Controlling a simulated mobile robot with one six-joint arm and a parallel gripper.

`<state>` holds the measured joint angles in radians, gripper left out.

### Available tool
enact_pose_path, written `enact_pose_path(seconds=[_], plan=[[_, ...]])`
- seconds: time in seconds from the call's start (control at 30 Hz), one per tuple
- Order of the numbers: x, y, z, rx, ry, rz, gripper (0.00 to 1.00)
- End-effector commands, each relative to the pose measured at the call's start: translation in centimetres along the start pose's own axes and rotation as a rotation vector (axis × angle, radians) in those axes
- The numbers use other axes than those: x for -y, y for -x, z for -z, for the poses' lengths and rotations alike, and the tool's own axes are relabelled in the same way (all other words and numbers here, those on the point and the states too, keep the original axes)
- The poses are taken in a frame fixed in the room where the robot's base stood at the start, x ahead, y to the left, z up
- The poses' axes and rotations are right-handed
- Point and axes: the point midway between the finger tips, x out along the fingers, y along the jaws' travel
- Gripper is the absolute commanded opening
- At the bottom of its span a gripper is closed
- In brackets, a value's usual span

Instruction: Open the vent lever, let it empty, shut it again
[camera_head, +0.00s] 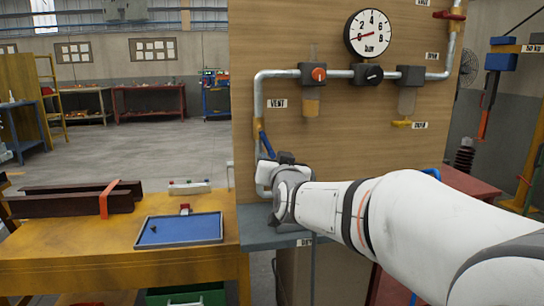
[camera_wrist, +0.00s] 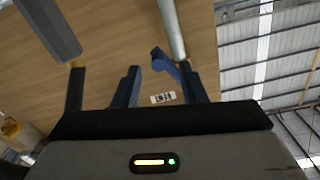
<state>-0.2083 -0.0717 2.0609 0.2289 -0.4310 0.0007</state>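A regulator with an orange knob (camera_head: 319,74), a black knob (camera_head: 374,74) and another fitting (camera_head: 411,75) sit along the horizontal pipe. A grey shelf (camera_head: 262,240) lies below my gripper. A yellow bench (camera_head: 80,270) with a blue tray (camera_head: 180,240) stands at left.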

Motion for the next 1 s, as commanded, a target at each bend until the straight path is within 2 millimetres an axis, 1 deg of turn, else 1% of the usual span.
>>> enact_pose_path(seconds=[0.03, 0.13, 0.4, 0.43, 0.57, 0.67, 0.77, 0.8, 0.87, 0.9, 0.97, 1.0], plan=[[0.0, 0.6, 0.1, -0.001, 0.000, 0.000, 0.38], [0.1, 1.1, 0.0, 0.000, 0.000, 0.001, 0.38], [0.1, 1.3, -0.1, 0.000, 0.000, 0.001, 0.38], [0.1, 1.3, -0.1, 0.000, 0.000, 0.001, 0.37], [-0.2, 1.6, -0.7, 0.029, 0.005, -0.002, 0.26], [-1.1, 2.6, -3.0, 0.129, 0.020, -0.012, 0.18], [-2.8, 5.0, -6.8, 0.304, 0.043, -0.034, 0.10], [-3.6, 6.4, -8.8, 0.393, 0.053, -0.047, 0.07], [-5.0, 9.1, -11.8, 0.537, 0.068, -0.068, 0.02], [-5.9, 11.1, -13.8, 0.637, 0.075, -0.086, 0.00], [-7.2, 14.4, -16.5, 0.786, 0.085, -0.111, 0.00], [-8.0, 16.7, -18.1, 0.879, 0.091, -0.129, 0.00]])
